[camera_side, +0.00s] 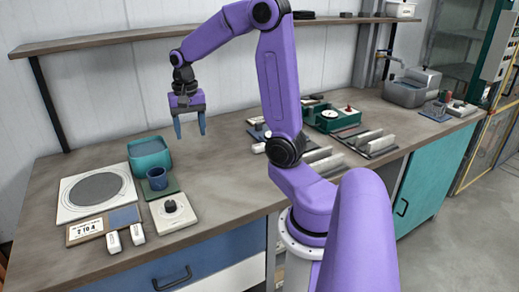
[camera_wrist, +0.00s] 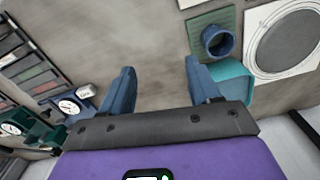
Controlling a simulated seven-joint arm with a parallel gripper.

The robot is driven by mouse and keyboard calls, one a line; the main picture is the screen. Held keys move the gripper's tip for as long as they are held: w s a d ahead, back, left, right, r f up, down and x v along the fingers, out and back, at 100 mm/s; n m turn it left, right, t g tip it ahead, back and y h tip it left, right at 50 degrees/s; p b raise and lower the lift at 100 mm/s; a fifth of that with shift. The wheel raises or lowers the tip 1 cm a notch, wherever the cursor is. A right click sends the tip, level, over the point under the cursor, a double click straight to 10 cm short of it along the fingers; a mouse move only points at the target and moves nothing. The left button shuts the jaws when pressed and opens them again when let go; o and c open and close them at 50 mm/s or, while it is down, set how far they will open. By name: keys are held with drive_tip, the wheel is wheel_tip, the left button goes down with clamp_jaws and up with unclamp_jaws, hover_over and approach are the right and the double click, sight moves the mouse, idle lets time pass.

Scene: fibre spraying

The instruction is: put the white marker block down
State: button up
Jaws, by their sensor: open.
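My gripper (camera_side: 189,129) is open and empty, high above the bench, right of the teal container. In the wrist view its two blue fingers (camera_wrist: 159,68) are spread with only bare bench between them. Two small white blocks (camera_side: 113,242) (camera_side: 137,233) stand side by side at the bench's front left, by the label plate. Another white block (camera_side: 258,148) lies near the arm, partly hidden by it. A white block with dark lettering (camera_wrist: 86,91) shows left of the fingers in the wrist view, beside a gauge. I cannot tell which is the marker block.
A teal container (camera_side: 150,154), a blue cup (camera_side: 157,179) on a green pad, a round-disc plate (camera_side: 95,190) and a knob plate (camera_side: 173,212) crowd the left. A green gauge unit (camera_side: 332,116) and metal fixtures stand right. The middle bench (camera_side: 215,170) is clear.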

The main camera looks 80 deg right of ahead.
drive_tip(key=s+d+m, duration=0.1)
drive_tip(key=d+m, duration=0.5)
drive_tip(key=d, duration=0.4)
drive_tip(key=m, duration=1)
hover_over(260, 145)
drive_tip(key=f, duration=0.1)
wheel_tip(260, 145, down, 17)
drive_tip(key=shift+w+f, duration=0.1)
clamp_jaws()
